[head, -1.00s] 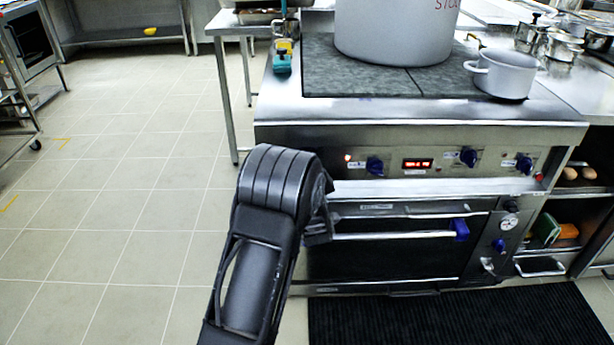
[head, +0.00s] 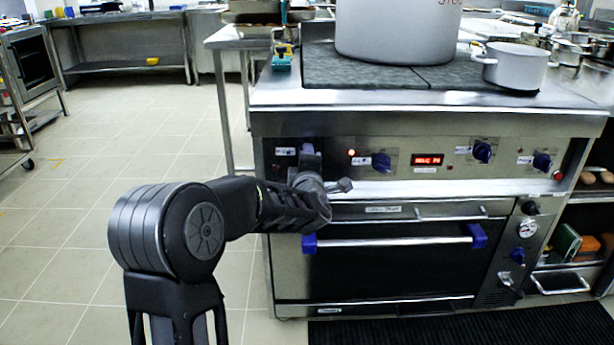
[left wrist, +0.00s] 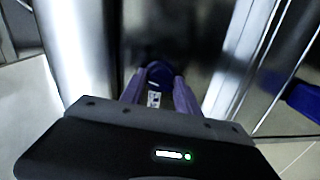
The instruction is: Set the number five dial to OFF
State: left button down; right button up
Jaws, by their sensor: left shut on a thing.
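In the left wrist view, the two purple-looking fingers of my left gripper (left wrist: 158,88) are shut on a blue dial (left wrist: 159,70), one on each side. A small white label shows between the fingers. The other panel dials (head: 381,162), (head: 482,152) and (head: 542,161) are free. Dial numbers and pointer settings are too small to read. My right gripper is not in view.
A red display (head: 428,160) and a lit indicator sit on the panel. A large stockpot (head: 398,30) and a smaller pot (head: 515,68) stand on the stove. The floor at left is clear.

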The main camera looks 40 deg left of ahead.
pick_arm(q)
jog(key=shift+r+n+b, duration=0.1)
jog(key=shift+n+b, duration=1.6)
jog(key=shift+b, duration=0.5)
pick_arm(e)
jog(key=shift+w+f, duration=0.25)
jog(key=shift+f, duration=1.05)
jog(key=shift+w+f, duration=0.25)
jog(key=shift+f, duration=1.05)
pick_arm(q)
jog(key=shift+r, duration=0.1)
jog(key=c, duration=0.9)
grip_release()
jog(key=shift+s, duration=0.1)
jog(key=p+v, duration=0.2)
jog(key=v, duration=0.5)
jog(key=shift+s+d, duration=0.15)
jog(key=shift+s, duration=0.1)
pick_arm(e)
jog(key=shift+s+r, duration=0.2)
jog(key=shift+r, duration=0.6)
